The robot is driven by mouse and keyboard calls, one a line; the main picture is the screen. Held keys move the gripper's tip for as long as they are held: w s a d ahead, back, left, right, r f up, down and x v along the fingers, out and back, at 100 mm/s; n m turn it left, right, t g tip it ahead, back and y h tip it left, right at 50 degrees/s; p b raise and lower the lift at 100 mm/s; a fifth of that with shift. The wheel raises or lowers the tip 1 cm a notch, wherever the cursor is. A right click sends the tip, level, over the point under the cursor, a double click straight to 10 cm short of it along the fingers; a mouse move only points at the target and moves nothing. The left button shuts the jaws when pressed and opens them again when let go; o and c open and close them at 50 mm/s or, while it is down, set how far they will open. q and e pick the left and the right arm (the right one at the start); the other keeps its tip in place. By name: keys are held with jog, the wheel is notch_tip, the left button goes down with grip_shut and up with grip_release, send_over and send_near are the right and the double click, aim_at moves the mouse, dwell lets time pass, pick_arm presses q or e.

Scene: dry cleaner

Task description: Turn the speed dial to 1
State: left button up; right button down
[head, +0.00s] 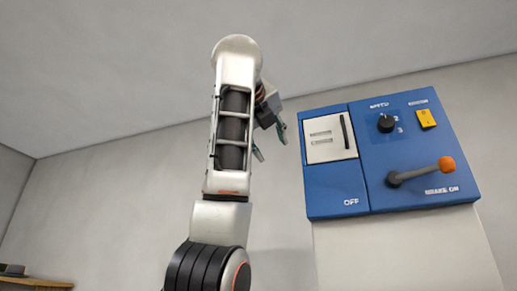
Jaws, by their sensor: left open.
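The speed dial (386,123) is a round black knob on the upper part of a blue control panel (352,188). The marks 2 and 3 show to its right; I cannot make out the mark 1 or where the dial points. My left gripper (270,145) is open, in the air to the left of the panel and apart from it. It is partly hidden behind my own left arm, and nothing shows between its fingers. My right gripper is not in view.
The panel also carries a grey lever (412,174) with an orange knob, marked brake on, a yellow switch (426,118) and a white plate (330,139) with a dark slot. It stands on a pale cabinet (405,250). A wooden surface (35,284) shows lower left.

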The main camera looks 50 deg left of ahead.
pick_arm(q)
jog(key=shift+s+a+f, duration=0.1)
jog(key=shift+s+a, duration=0.05)
jog(key=shift+a, duration=0.45)
jog(key=shift+s+a+f, duration=0.1)
jog(key=shift+s+a, duration=0.05)
jog(key=shift+a, duration=0.45)
